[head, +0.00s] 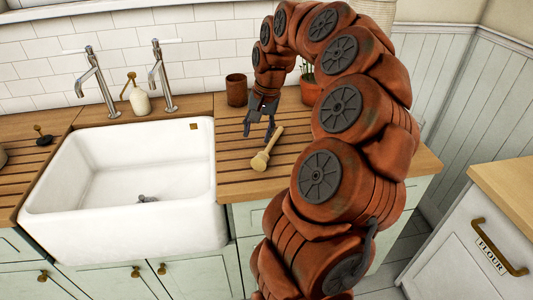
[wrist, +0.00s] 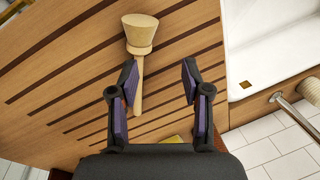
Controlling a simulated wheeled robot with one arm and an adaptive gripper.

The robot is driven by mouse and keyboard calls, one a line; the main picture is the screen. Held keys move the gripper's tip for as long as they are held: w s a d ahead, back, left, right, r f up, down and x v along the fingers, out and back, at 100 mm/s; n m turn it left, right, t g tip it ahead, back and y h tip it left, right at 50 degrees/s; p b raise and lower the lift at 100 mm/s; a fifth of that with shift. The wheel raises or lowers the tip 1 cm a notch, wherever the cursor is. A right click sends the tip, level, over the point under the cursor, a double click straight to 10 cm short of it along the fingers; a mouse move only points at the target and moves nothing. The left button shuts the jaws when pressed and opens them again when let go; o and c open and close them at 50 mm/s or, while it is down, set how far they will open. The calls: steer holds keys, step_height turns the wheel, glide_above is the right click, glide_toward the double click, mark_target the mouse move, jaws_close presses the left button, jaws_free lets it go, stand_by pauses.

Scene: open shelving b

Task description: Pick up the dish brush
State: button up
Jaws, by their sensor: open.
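The dish brush (head: 262,158) is pale wood and lies on the slatted wooden drainboard (head: 232,172) to the right of the sink. Its thick round head points toward the front edge and its thin handle points back toward my gripper (head: 261,131). In the wrist view the brush head (wrist: 140,34) is beyond the fingertips and the handle runs back beside the left finger. My gripper (wrist: 159,80) is open and empty, with the handle nearer the left finger than the right. I cannot tell how high the fingers are above the board.
A white sink (head: 130,190) with two metal taps (head: 95,80) stands at the left. A brown cup (head: 236,90) and a potted plant (head: 309,90) are at the back of the drainboard. A soap bottle (head: 139,100) stands behind the sink. A counter with a flour drawer (head: 490,254) is at the right.

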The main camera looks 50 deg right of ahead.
steer(key=m, duration=0.2)
glide_above(268, 148)
steer(key=s, duration=0.2)
steer(key=f, duration=0.2)
steer(key=shift+d+f, duration=0.2)
steer(key=shift+d, duration=0.25)
steer(key=shift+w+a+f, duration=0.15)
steer(key=shift+w+f, duration=0.05)
steer(key=shift+f, duration=0.6)
steer(key=shift+w+a+f+p, duration=0.1)
steer(key=shift+w+f+p, duration=0.25)
steer(key=shift+f, duration=0.55)
steer(key=shift+w+a+f+p, duration=0.1)
steer(key=shift+w+f+p, duration=0.1)
steer(key=shift+f+p, duration=0.5)
steer(key=shift+w+a+f+p, duration=0.1)
steer(key=shift+w+f+p, duration=0.15)
steer(key=shift+f, duration=0.8)
steer(key=shift+c, duration=0.4)
jaws_close()
